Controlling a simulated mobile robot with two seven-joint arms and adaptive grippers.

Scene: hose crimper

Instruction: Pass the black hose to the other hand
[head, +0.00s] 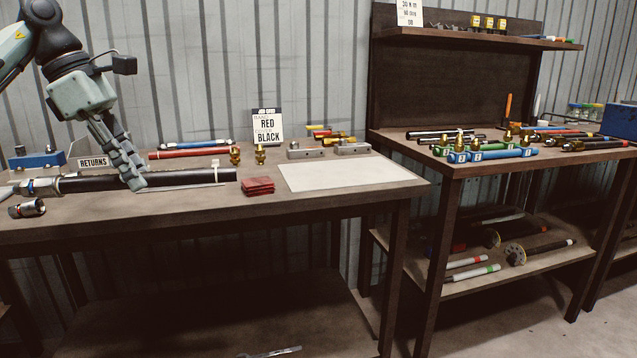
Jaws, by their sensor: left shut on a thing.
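The black hose (185,177) extends left to right across the left part of the front workbench, with a metal fitting (40,186) at its left end. A pale tie shows near its right end. My left gripper (136,178) comes down from above and is shut on the black hose near its middle. Its fingers hide a short stretch of the hose. I cannot tell whether the hose rests on the bench or is held just above it.
A red and blue hose lie behind, near brass fittings (235,156) and a card reading RED BLACK (266,127). Red pads (258,186) lie right of the black hose. A bare white mat (345,173) gives free room. A second bench with hoses stands right.

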